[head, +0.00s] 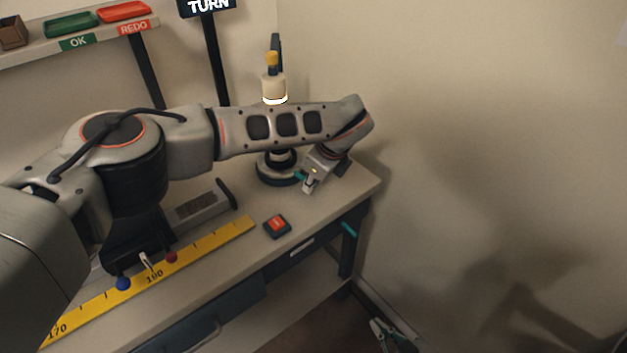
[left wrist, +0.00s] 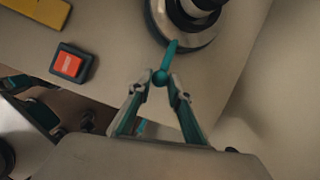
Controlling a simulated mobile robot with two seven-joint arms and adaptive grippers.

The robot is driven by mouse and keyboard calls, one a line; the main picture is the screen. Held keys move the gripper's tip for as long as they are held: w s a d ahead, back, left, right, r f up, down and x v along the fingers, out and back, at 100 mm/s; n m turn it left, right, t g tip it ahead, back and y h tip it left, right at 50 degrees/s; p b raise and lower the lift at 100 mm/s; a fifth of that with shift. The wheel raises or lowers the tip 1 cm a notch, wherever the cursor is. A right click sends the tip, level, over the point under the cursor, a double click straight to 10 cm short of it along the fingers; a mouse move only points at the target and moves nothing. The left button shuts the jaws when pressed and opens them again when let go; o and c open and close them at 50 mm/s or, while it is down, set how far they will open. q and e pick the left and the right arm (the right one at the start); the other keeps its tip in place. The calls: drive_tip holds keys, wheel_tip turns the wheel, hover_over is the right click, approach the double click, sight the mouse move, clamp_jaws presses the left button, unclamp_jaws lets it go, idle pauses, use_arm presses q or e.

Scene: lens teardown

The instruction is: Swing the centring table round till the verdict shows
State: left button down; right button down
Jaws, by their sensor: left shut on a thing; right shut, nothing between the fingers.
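The centring table (head: 276,180) is a dark round base with a metal ring at the back right of the bench, partly hidden behind my left arm. It also shows at the top of the left wrist view (left wrist: 185,38). A teal handle (left wrist: 171,51) with a ball end sticks out from it. My left gripper (left wrist: 160,82) is shut on the handle's ball end; in the head view the gripper (head: 307,187) is beside the table. A dark sign (head: 208,6) reads "TURN". My right gripper (head: 393,335) is low at the bottom right, shut and empty, off the bench.
A red button (head: 277,226) on a dark box sits near the bench's front edge. A yellow scale (head: 205,248) runs along the front. A green OK tray (head: 72,25) and a red REDO tray (head: 123,12) are on the shelf. A wall closes off the right.

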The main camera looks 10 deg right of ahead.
use_arm(q)
drive_tip(key=shift+s+f, duration=0.1)
drive_tip(key=shift+f, duration=0.05)
drive_tip(key=c, duration=1.9)
unclamp_jaws()
drive_tip(key=shift+v, duration=3.8)
